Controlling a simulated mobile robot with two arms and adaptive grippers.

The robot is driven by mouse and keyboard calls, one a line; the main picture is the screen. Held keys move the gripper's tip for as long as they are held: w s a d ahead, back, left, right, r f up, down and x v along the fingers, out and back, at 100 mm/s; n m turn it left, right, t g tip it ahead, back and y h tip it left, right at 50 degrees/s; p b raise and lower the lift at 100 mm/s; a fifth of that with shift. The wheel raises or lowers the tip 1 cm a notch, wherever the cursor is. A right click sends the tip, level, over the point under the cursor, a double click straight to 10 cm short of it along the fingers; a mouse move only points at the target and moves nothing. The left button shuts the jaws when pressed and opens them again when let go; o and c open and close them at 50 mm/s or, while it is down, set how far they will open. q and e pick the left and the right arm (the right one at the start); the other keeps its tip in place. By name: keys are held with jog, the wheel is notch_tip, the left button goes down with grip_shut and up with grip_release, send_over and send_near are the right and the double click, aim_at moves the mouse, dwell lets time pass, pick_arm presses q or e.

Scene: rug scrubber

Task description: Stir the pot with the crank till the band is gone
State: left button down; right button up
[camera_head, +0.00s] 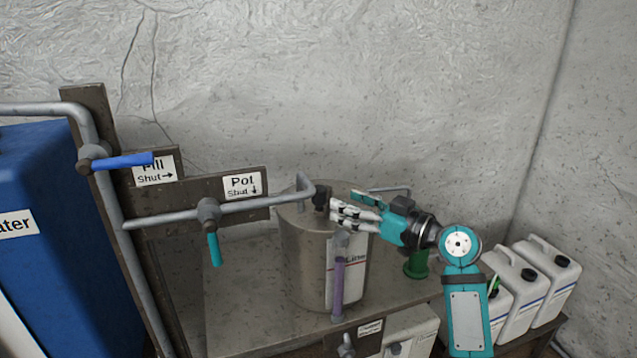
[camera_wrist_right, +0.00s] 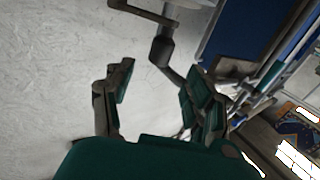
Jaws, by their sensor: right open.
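The pot (camera_head: 303,262) is a grey metal cylinder standing on the bench; its inside is hidden. A dark crank knob (camera_head: 321,198) shows above its rim. In the right wrist view, the dark knob (camera_wrist_right: 161,49) on a bent rod lies just beyond and between my fingers. My right gripper (camera_head: 338,211) reaches in from the right over the pot, its open fingers pointing left at the knob; it also shows in the right wrist view (camera_wrist_right: 155,85), empty. A purple upright tube (camera_head: 338,280) stands at the pot's front; I cannot make out a separate band. My left gripper is out of view.
A pipe with a teal-handled valve (camera_head: 213,248), marked Pot, runs to the pot's left rim. A blue-handled valve (camera_head: 125,162) and blue tank (camera_head: 50,270) stand left. White jugs (camera_head: 552,282) stand right, near a green container (camera_head: 416,264). The wall is close behind.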

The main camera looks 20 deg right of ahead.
aim_at(325, 193)
jog(key=p+x, duration=0.2)
jog(key=x, duration=0.5)
jog(key=shift+w+a+r, duration=0.1)
jog(key=shift+w, duration=0.1)
jog(key=shift+w+a+p, duration=0.25)
jog(key=shift+w+p, duration=0.05)
jog(key=shift+p, duration=0.05)
